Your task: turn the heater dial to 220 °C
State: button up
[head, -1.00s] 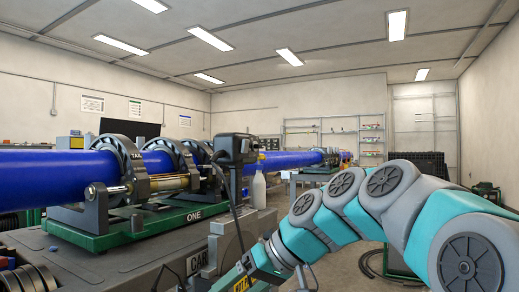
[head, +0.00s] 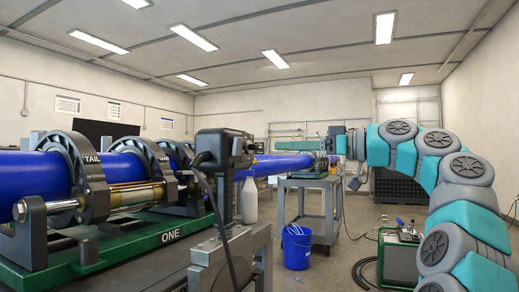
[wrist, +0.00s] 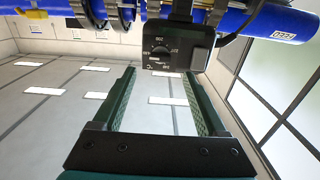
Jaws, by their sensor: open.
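The heater is a black box (head: 224,150) at the blue pipe in the middle of the head view. The dial face is not seen there. In the wrist view, the heater (wrist: 200,38) shows at the top with a small dark dial (wrist: 160,49) and pale marks around it. The dial's setting is too small to read. My gripper (wrist: 160,70) is open and empty. Its two green fingers reach up toward the box, with the dial roughly between their tips and apart from them. In the head view my gripper (head: 278,138) points left toward the heater.
The blue pipe (head: 120,168) lies in black ring clamps on a green base (head: 135,245). A cable hangs from the heater. A white bottle (head: 249,200), grey cart (head: 325,200), blue bucket (head: 296,246) and green machine (head: 397,258) stand to the right. Floor shows between them.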

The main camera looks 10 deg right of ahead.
aim_at(258, 147)
jog(key=x, duration=0.7)
jog(key=shift+w+a, duration=0.2)
jog(key=shift+a, duration=0.05)
jog(key=shift+c, duration=0.2)
grip_shut()
